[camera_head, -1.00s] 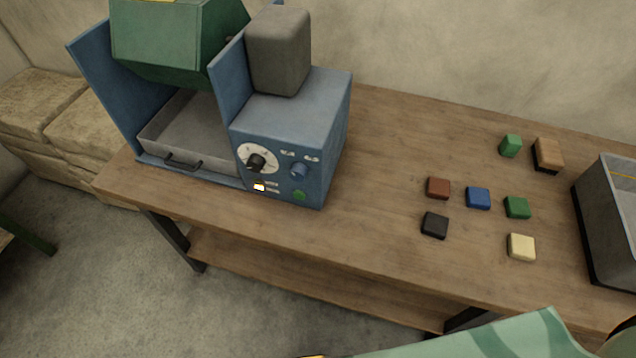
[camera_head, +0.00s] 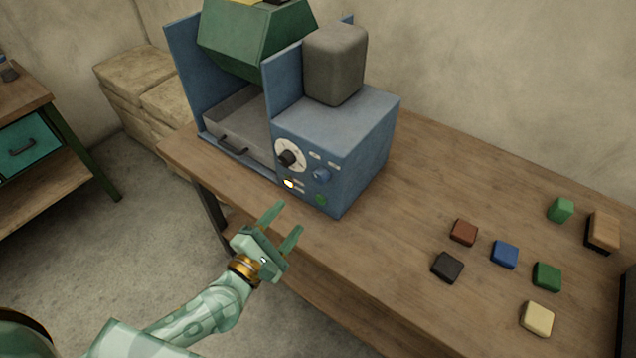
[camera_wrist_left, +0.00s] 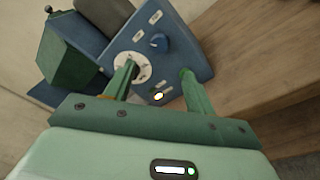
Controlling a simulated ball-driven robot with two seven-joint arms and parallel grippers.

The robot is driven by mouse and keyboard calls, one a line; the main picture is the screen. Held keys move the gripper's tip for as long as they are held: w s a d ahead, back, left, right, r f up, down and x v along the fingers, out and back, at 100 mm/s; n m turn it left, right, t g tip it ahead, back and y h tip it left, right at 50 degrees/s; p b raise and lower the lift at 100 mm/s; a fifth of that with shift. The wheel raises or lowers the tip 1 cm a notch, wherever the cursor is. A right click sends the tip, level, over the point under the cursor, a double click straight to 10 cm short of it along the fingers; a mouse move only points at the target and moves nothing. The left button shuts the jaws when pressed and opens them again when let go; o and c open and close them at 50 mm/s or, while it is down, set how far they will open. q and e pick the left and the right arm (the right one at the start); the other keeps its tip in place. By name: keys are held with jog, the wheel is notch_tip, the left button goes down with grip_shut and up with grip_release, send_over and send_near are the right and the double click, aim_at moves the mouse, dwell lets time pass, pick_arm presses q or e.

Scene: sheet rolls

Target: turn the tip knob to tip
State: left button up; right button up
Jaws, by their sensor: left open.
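The blue tumbler machine (camera_head: 350,135) stands on the bench. Its front panel has a black knob (camera_head: 288,159) on a white dial and a blue knob (camera_head: 321,175) to its right. I cannot read the labels to tell which one is the tip knob. My left gripper (camera_head: 284,219) is open and empty, in front of and below the panel, apart from it. In the left wrist view the blue knob (camera_wrist_left: 160,43) lies beyond the gap between the fingers (camera_wrist_left: 158,72). One finger overlaps the white dial (camera_wrist_left: 143,69) and hides most of its knob. My right gripper is out of view.
A green drum (camera_head: 255,40) sits above a grey tray (camera_head: 235,122) in the machine. A lit lamp (camera_head: 289,184) and a green button (camera_head: 320,200) are low on the panel. Several coloured blocks lie on the bench (camera_head: 400,215) at right. A drawer cabinet (camera_head: 40,140) stands left.

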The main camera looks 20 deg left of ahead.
aim_at(319, 180)
pick_arm(q)
jog(key=x, duration=1.2)
jog(key=shift+w+a, duration=0.1)
jog(key=shift+w, duration=0.1)
jog(key=c, duration=1)
